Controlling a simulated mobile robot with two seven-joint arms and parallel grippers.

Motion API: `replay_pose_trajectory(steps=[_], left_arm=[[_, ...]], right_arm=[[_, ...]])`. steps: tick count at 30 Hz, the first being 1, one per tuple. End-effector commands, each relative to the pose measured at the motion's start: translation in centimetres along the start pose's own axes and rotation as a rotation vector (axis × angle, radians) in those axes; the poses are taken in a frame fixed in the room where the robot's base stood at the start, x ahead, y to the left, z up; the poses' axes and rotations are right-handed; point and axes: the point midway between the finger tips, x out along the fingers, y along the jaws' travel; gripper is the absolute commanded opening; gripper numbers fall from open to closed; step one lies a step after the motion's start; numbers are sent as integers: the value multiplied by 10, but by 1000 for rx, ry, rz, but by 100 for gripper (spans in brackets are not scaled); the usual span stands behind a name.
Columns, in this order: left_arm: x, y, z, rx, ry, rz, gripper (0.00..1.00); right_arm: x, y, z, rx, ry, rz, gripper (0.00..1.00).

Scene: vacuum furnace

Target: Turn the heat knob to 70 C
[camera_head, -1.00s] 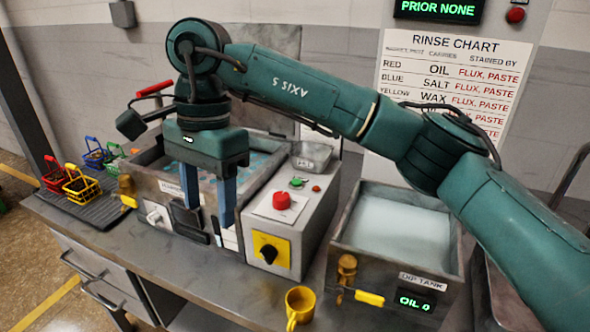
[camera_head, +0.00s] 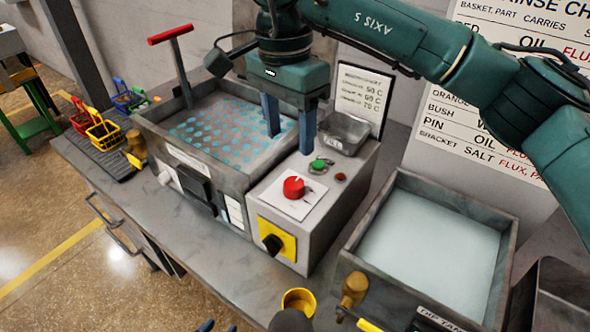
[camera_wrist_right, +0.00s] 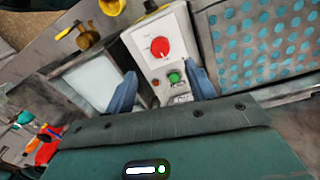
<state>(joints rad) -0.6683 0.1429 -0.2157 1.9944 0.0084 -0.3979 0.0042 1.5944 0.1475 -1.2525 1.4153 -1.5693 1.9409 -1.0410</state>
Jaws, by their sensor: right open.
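The red knob (camera_head: 293,187) sits on a white dial plate (camera_head: 308,205) on top of the grey control box. A small white mark shows on its upper side; the dial's writing is too small to read. My right gripper (camera_head: 290,143), with blue fingers, is open and empty above the back of the box, behind the knob. In the right wrist view the red knob (camera_wrist_right: 160,47) lies beyond and between the spread fingers, apart from them. Two dark tips at the bottom edge of the head view look like my left gripper (camera_head: 218,327); the rest is cut off.
A green button (camera_head: 317,165) and a metal tray (camera_head: 343,132) are near my right fingers. A black switch (camera_head: 272,244) on a yellow plate is on the box's front. A perforated bath (camera_head: 215,135) is left, a dip tank (camera_head: 430,240) right, a yellow mug (camera_head: 298,300) in front.

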Motion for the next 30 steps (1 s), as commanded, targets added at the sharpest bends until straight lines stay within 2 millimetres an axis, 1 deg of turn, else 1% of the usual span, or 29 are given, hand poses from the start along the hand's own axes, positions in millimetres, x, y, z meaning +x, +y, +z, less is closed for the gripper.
replay_pose_trajectory(steps=[3, 9, 12, 15, 20, 27, 30], left_arm=[[-4, -1, 1, -1, -16, -5, 36], [-7, -2, -2, 4, -24, -6, 36], [-6, -3, -5, 8, -23, -7, 36], [-4, -4, -7, 12, -21, -9, 36], [-4, -4, -8, 13, -19, -9, 36], [-4, -4, -8, 13, -20, -8, 36], [-4, -4, -7, 13, -21, -8, 36]], right_arm=[[25, 1, 0, 2, -3, 4, 55], [65, 1, 0, 2, -3, 4, 55], [80, 1, 0, 2, -3, 2, 55], [90, 0, 0, 1, -1, 2, 55], [98, 0, 0, 1, -1, 0, 55], [98, 0, 0, 1, -1, 0, 55], [98, 0, 0, 2, -1, 0, 47]])
